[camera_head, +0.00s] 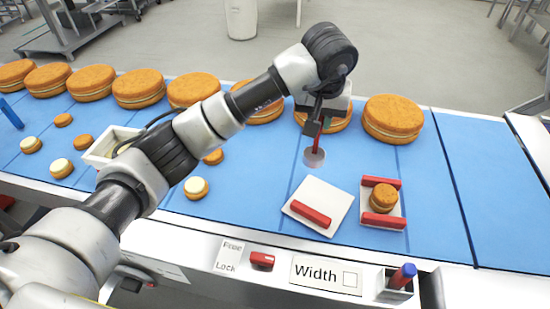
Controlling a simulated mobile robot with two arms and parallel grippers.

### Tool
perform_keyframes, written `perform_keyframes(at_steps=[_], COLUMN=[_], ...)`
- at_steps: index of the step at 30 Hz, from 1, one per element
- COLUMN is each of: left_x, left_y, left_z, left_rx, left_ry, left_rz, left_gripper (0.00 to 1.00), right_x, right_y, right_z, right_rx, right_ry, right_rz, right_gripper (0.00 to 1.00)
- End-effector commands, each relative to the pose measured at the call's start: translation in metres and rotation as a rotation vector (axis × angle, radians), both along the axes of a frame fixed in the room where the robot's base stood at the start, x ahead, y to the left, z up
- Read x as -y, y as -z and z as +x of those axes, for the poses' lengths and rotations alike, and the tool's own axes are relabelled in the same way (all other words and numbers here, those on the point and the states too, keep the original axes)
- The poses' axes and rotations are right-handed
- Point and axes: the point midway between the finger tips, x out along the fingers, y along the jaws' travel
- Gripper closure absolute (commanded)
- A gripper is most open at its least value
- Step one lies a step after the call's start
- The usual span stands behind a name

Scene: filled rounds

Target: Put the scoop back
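The scoop (314,157) has a thin red handle and a round grey end. It hangs handle-up above the blue belt, right of the middle. My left gripper (317,124) appears shut on the top of the red handle, with the arm reaching in from the left. The grey end looks close over the belt, but I cannot tell whether it touches. My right gripper is out of view.
Large filled rounds (393,117) line the far side of the blue belt (258,190). Small rounds (197,187) and a white box (97,155) lie at left. A white plate (322,196) and a red-sided fixture (381,222) with a small round lie at right. A holder (395,291) stands in front.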

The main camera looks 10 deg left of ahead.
Motion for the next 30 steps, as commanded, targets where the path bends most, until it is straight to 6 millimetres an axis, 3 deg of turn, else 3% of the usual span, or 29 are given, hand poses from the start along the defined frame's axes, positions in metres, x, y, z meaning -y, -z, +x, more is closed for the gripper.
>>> perform_keyframes(at_steps=[6, 13, 18, 25, 30], left_x=[-0.05, -0.09, -0.099, -0.099, -0.099], left_y=[0.027, 0.053, 0.063, 0.093, 0.101], left_z=[0.013, 0.026, 0.029, 0.028, 0.029], left_rx=[-0.007, -0.004, -0.003, -0.005, 0.001], left_ry=[-0.006, -0.004, -0.001, -0.001, 0.001], left_rz=[0.0, 0.0, 0.0, -0.001, 0.0], left_gripper=[1.0, 1.0, 1.0, 1.0, 1.0], right_x=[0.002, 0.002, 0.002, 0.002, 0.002], right_y=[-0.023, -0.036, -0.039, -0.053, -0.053], right_z=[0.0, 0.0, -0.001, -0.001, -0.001], right_rx=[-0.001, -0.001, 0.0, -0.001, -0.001], right_ry=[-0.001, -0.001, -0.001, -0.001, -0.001], right_rz=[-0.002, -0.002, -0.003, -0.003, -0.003], right_gripper=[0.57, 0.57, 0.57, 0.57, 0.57])
